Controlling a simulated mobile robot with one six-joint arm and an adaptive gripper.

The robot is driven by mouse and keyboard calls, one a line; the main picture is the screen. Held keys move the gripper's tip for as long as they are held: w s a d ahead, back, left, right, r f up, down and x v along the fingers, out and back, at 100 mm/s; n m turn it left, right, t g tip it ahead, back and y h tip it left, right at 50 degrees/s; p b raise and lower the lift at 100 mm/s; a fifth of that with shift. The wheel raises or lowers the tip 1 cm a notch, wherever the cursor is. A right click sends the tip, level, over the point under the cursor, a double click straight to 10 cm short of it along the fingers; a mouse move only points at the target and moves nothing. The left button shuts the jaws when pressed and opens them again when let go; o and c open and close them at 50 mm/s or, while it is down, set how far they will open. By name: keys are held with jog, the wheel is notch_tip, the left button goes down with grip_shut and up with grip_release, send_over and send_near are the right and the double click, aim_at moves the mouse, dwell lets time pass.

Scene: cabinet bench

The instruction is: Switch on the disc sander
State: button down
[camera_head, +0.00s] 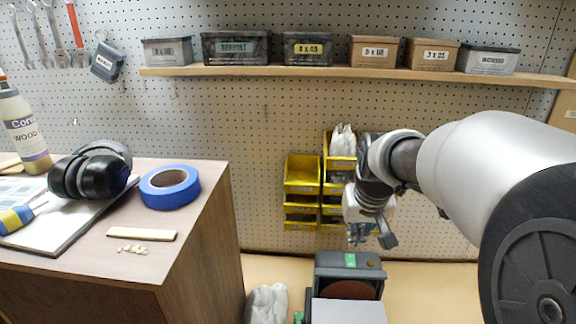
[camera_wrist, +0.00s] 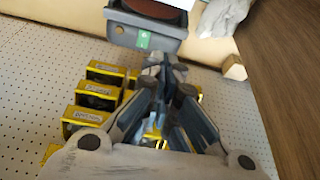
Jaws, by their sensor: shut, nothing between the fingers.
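The disc sander (camera_head: 338,267) stands low at the bottom centre of the head view, a grey housing with a reddish-brown disc (camera_head: 350,290). A small green patch (camera_head: 350,260) is on its top; I cannot tell whether this is the switch. In the wrist view the sander (camera_wrist: 120,28) is at the top, with the green patch (camera_wrist: 143,40) on its near face and the disc (camera_wrist: 160,10) behind. My gripper (camera_head: 359,240) is shut and empty, apart from the sander, above and behind it in the head view. Its fingers (camera_wrist: 165,68) point toward the sander in the wrist view.
Yellow bins (camera_head: 302,172) hang on the pegboard close behind my gripper. A grey-white cloth-like item (camera_head: 267,303) lies left of the sander. The wooden cabinet (camera_head: 200,250) at left carries ear defenders (camera_head: 92,170) and blue tape (camera_head: 170,187). A shelf (camera_head: 350,71) of boxes runs above.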

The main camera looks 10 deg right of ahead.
jog(key=p, duration=0.2)
send_over(350, 255)
jog(key=s, duration=0.4)
notch_tip(350, 255, down, 5)
jog(key=shift+a+r+m, duration=0.1)
jog(key=shift+a+m, duration=0.25)
jog(key=shift+m, duration=0.05)
jog(key=x, duration=0.4)
jog(key=b+x, duration=0.1)
jog(key=x, duration=0.4)
jog(key=s+b+x, duration=0.1)
jog(key=x, duration=0.4)
